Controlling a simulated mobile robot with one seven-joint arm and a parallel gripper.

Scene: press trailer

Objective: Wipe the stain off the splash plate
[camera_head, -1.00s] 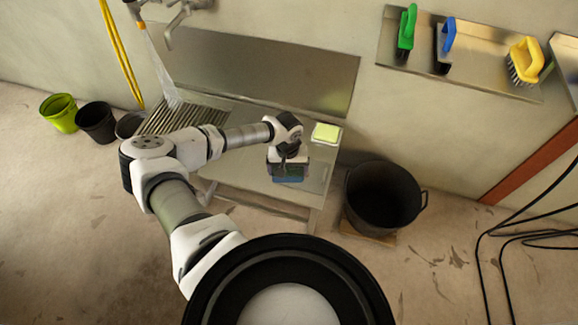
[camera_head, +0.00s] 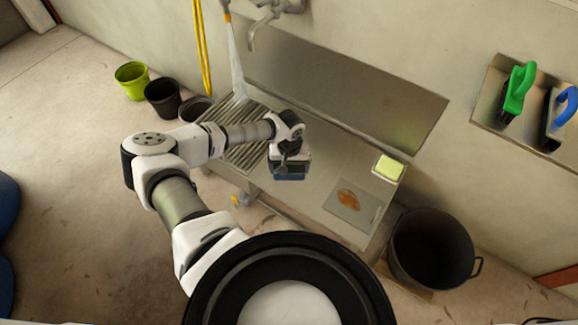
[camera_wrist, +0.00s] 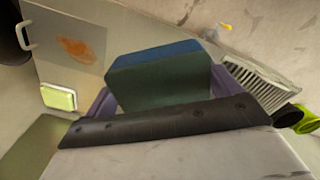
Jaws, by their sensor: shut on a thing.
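The stain (camera_head: 348,198) is an orange-brown smear on a flat square grey plate (camera_head: 335,209) lying on the steel bench, which I take as the splash plate. Both the stain (camera_wrist: 80,50) and the plate (camera_wrist: 97,35) also show at upper left in the wrist view. My gripper (camera_head: 290,166) is above the bench, left of the plate and apart from it. It is shut on a block with a blue layer and a dark green layer, likely a sponge (camera_wrist: 160,80). The gripper hides part of the bench beneath it.
A yellow-green sponge in a dish (camera_head: 388,167) sits at the bench's right end. A drain grate (camera_head: 245,150) with running water is at the left. An upright steel panel (camera_head: 340,85) stands behind. A black tub (camera_head: 432,248) stands right of the bench.

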